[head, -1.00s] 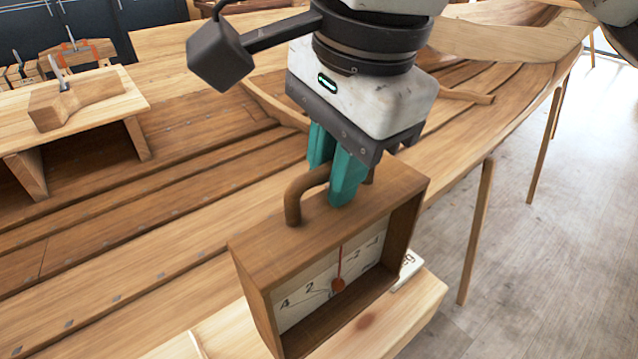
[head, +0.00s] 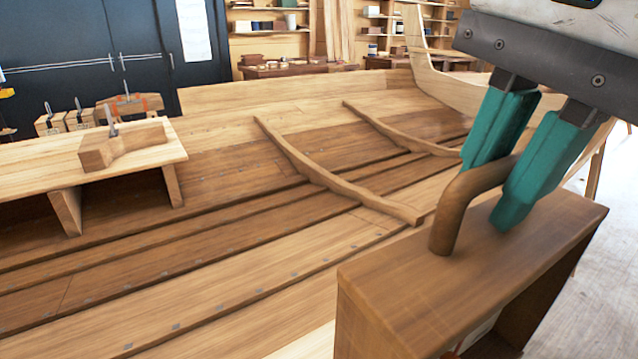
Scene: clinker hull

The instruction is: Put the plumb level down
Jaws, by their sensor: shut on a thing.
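The plumb level (head: 465,270) is a brown wooden box with a curved wooden handle (head: 458,207) on top. It is large at the lower right of the head view, cut off by the bottom edge. Its dial face is almost wholly out of view. My gripper (head: 500,190) has teal fingers and is shut on the handle, one finger on each side of it. The level hangs upright or nearly so below the fingers. Its underside is out of frame, so I cannot tell whether it touches anything.
The clinker hull's planks (head: 200,290) fill the middle and left, with curved ribs (head: 330,175) across them. A pale bench (head: 60,165) with a wooden block (head: 125,145) stands at left. Dark cabinets (head: 80,60) and shelves (head: 270,22) are behind. Bare floor shows at far right.

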